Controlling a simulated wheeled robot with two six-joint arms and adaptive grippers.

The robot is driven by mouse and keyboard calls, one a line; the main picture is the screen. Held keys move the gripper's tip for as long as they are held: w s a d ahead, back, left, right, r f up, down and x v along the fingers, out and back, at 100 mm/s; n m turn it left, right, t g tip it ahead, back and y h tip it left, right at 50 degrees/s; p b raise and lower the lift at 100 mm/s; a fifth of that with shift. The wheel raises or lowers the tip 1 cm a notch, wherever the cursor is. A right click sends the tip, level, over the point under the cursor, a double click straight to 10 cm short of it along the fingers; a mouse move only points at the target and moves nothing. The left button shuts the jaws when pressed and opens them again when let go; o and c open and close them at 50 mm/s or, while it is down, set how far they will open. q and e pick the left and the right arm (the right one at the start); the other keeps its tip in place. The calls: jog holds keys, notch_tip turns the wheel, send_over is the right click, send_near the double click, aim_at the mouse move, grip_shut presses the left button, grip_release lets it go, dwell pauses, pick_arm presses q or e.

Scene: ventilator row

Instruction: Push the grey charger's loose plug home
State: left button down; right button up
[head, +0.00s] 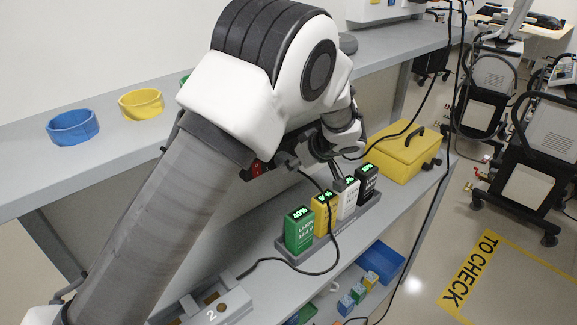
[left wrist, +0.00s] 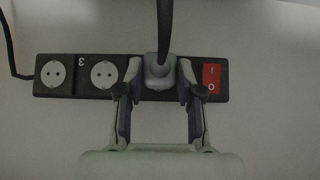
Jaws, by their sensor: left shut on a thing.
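In the left wrist view a grey plug (left wrist: 158,72) with a dark cable sits over the dark power strip (left wrist: 75,90), between a white socket and the red switch (left wrist: 211,78). My left gripper (left wrist: 158,82) is shut on this plug, one finger on each side. The plug hides whatever is behind it, and I cannot tell how deep it sits. In the head view my left gripper (head: 286,160) is mostly hidden by its own arm, below the upper shelf. A grey charger marked 2 (head: 232,307) lies at the lower left, with a dark cable leading from it. My right gripper is not seen.
A dark rack (head: 350,226) of several batteries stands on the lower shelf, with the cable looping in front. A yellow case (head: 402,155) is behind it. Blue (head: 73,128) and yellow (head: 141,104) rings lie on the upper shelf. Another cable hangs at the right.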

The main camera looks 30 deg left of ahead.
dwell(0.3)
pick_arm(q)
jog(key=c, duration=0.7)
grip_release()
jog(key=shift+o, duration=0.2)
